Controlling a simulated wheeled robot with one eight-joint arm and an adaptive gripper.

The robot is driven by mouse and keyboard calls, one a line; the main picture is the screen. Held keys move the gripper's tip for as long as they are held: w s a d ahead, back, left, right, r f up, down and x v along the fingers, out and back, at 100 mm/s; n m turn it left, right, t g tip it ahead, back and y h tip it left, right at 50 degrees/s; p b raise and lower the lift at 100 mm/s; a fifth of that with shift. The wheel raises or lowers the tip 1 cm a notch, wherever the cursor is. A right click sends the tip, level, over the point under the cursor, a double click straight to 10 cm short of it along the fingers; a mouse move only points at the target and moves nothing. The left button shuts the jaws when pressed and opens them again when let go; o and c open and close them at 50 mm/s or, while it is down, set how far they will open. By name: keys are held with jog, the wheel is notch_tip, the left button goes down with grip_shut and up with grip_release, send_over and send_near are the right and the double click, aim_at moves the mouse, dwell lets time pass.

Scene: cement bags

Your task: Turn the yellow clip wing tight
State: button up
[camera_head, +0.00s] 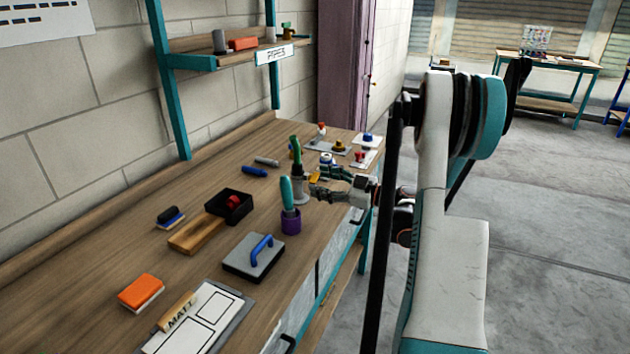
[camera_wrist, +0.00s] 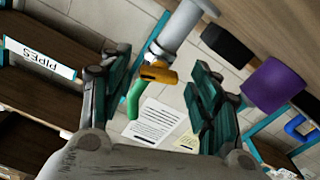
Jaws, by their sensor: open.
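The yellow clip wing (camera_head: 315,177) shows at the front of an upright grey post (camera_head: 299,190) with a green top (camera_head: 295,148). In the wrist view the wing (camera_wrist: 158,73) is an orange-yellow piece between the grey post (camera_wrist: 190,25) and the curved green part (camera_wrist: 135,103). My gripper (camera_head: 325,184) comes in from the right at about the wing's height. In the wrist view its jaws (camera_wrist: 160,80) are open, one on each side of the wing, with visible gaps. I cannot tell whether a fingertip touches it.
A float with a blue handle (camera_head: 255,256), a black box (camera_head: 232,206) and an orange sponge (camera_head: 141,291) lie nearer. Small fixtures (camera_head: 340,148) stand behind. The bench's left side has bare wood.

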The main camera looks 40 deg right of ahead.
jog(key=v, duration=0.8)
jog(key=shift+s, duration=0.35)
jog(key=shift+d, duration=0.1)
